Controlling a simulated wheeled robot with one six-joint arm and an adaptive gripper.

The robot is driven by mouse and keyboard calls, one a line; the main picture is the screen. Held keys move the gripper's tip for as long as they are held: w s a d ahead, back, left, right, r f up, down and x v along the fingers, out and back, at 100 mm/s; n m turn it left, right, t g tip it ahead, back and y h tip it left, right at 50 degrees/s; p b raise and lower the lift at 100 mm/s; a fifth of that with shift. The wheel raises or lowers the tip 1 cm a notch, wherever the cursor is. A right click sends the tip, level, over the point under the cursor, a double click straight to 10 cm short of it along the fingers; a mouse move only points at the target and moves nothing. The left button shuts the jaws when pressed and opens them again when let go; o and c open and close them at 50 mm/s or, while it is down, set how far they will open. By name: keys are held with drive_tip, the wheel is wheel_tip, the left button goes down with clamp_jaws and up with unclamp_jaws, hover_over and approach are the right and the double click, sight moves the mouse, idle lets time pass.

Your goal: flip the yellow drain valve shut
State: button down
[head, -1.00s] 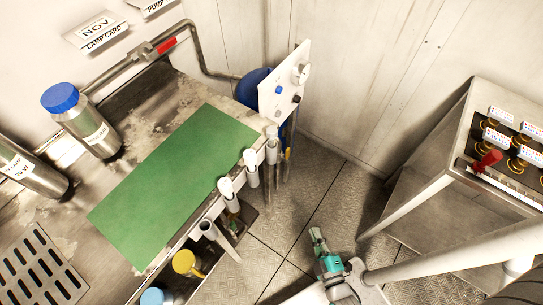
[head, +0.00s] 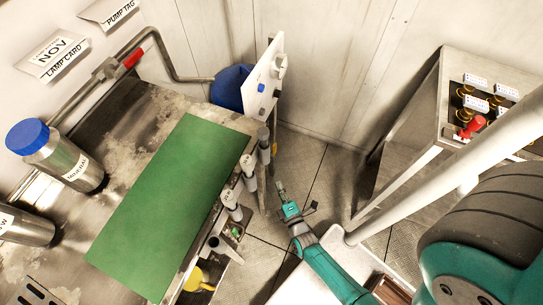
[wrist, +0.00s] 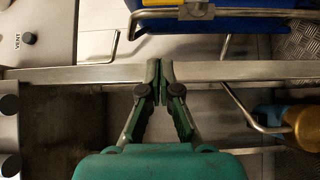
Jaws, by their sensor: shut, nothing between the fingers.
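My gripper (head: 281,188) is in the head view, out over the floor just right of the bench's front edge. In the wrist view its two fingers (wrist: 159,66) are together and empty, in front of a grey metal rail. A small yellow piece (wrist: 196,10) sits on a metal fitting over a blue body at the top of the wrist view. It may be the drain valve's handle, but I cannot make out its position. The fingertips are apart from it in the picture. I cannot clearly pick out the valve in the head view.
A bench with a green mat (head: 170,205) is on the left. A white knobbed panel (head: 264,75) and a blue drum (head: 228,90) stand behind. A cabinet with a red lever (head: 471,126) is on the right. Floor (head: 305,165) is open between. A gold cap (wrist: 303,126) is low right.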

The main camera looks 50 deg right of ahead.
sight(274, 151)
drive_tip(key=shift+w, duration=0.1)
drive_tip(key=s+d+x, duration=0.1)
drive_tip(key=d+x, duration=0.1)
drive_tip(key=x, duration=1)
drive_tip(key=shift+d, duration=0.55)
drive_tip(key=shift+w, duration=0.15)
